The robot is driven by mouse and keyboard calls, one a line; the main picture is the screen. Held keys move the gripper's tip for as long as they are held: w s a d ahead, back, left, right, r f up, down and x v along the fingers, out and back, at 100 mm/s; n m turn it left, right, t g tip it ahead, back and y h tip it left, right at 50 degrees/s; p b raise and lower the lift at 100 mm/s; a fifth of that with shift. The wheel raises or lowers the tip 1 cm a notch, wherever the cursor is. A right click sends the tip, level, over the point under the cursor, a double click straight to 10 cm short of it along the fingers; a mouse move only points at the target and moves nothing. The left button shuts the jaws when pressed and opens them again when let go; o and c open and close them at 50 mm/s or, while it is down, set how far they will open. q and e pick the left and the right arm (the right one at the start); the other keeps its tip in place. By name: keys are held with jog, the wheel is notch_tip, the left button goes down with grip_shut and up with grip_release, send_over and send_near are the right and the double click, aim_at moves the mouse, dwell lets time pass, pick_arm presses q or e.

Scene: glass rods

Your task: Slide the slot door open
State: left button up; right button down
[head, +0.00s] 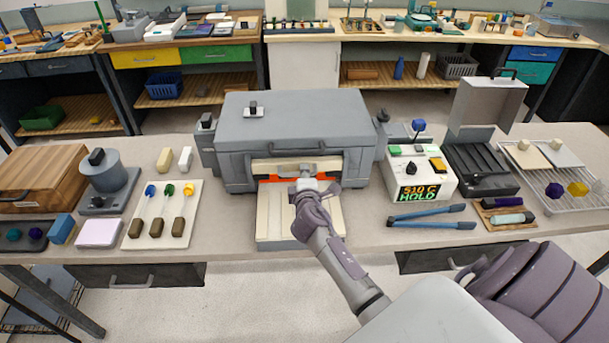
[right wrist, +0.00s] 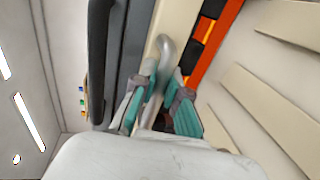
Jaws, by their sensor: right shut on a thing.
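The grey furnace (head: 290,118) stands on the bench, with its slot low in the front. The cream slot door (head: 262,167) spans the slot, and an orange strip (head: 270,180) shows along its lower edge. In the right wrist view the cream door (right wrist: 168,20) bears a silver bar handle (right wrist: 166,47), beside an orange and black strip (right wrist: 207,32). My right gripper (head: 306,184) is at the middle of the door, and in the right wrist view its teal fingers (right wrist: 161,98) are shut on the handle. My left gripper is not in view.
A cream slab shelf (head: 270,222) lies below the slot, under my right arm. Left are a tray of glass rods (head: 157,235) and a grey pot (head: 106,178). Right are a controller box (head: 400,178) reading "510 C HOLD", blue tongs (head: 430,213) and a wire rack (head: 585,200).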

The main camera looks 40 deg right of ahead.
jog(key=c, duration=1.2)
grip_release()
jog(key=shift+f, duration=0.1)
jog(key=v, duration=1.2)
jog(key=shift+s, duration=0.1)
